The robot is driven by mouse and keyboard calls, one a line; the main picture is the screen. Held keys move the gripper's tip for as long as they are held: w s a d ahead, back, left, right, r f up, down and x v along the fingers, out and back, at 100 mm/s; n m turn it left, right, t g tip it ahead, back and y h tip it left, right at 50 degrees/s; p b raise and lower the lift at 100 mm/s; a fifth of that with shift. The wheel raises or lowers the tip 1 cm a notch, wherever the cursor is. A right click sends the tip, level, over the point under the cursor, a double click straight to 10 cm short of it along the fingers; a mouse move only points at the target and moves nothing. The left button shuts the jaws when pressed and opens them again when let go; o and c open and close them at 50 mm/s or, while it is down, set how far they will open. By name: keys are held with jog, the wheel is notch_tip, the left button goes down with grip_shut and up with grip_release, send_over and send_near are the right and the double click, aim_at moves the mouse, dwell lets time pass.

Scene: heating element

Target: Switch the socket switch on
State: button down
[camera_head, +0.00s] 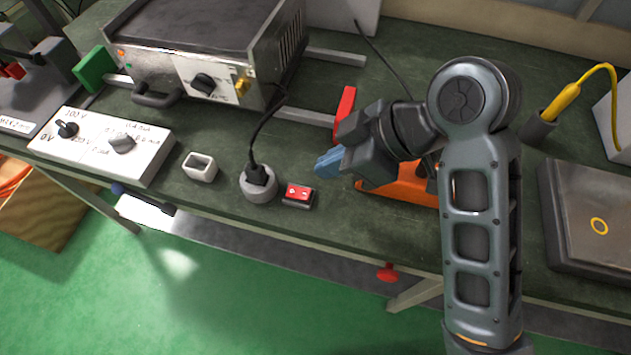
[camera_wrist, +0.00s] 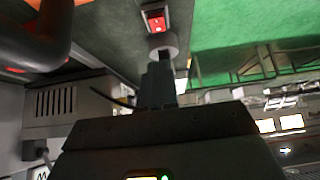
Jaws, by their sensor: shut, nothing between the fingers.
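The socket switch is a red rocker (camera_head: 298,192) in a small dark housing on the front part of the bench, right beside the round grey socket (camera_head: 257,184), which has a black plug and cable in it. My gripper (camera_head: 328,163) is shut and empty, its blue fingertips up and to the right of the switch, apart from it. In the wrist view the red switch (camera_wrist: 156,20) shows near the top, with the grey socket (camera_wrist: 162,42) just below it. My gripper's fingers (camera_wrist: 159,70) are together there and partly overlap the view of the plug. I cannot tell the rocker's position.
A white hollow block (camera_head: 200,167) and a white knob box (camera_head: 106,145) stand left of the socket. The heating device (camera_head: 210,50) is behind. An orange object (camera_head: 405,185) lies beneath my arm. The bench's front edge is close to the switch.

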send_over(308, 193)
jog(key=f, duration=0.4)
jog(key=shift+s+d, duration=0.2)
jog(key=shift+d, duration=0.1)
jog(key=f, duration=0.3)
jog(key=shift+s+d+f, duration=0.1)
jog(key=shift+d, duration=0.15)
jog(key=shift+f, duration=0.35)
jog(key=shift+d+f, duration=0.1)
jog(key=shift+d+f, duration=0.15)
jog(key=shift+f, duration=0.2)
jog(key=shift+r, duration=0.1)
jog(key=shift+r+p, duration=0.15)
jog(key=shift+p, duration=0.25)
jog(key=shift+r+p, duration=0.65)
jog(key=shift+p, duration=0.05)
jog(key=shift+r, duration=0.1)
